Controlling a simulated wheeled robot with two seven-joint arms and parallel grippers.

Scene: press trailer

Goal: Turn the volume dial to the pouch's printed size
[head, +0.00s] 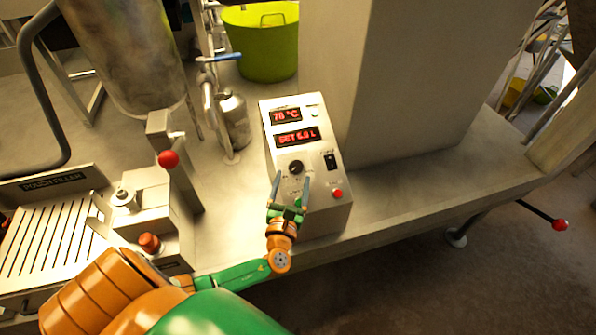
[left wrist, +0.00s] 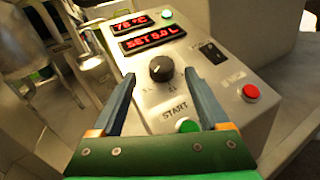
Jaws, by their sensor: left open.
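The volume dial (head: 295,167) is a black round knob on the sloped face of a metal control box (head: 335,212). It also shows in the left wrist view (left wrist: 161,69). The red display (head: 297,136) above it reads SET and what looks like 5.0 L in the left wrist view (left wrist: 152,39). My left gripper (head: 290,188) is open and empty, its two fingers pointing at the dial from below. In the left wrist view the dial lies between and beyond the fingertips (left wrist: 162,83), apart from them. I see no pouch or printed size. My right gripper is not in view.
An upper display (head: 286,115) reads 78 °C. A black switch (head: 330,161) and red button (head: 337,193) sit right of the dial; a green START button (left wrist: 187,125) is below it. The pouch filler (head: 55,215) and red-knobbed lever (head: 168,159) stand left.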

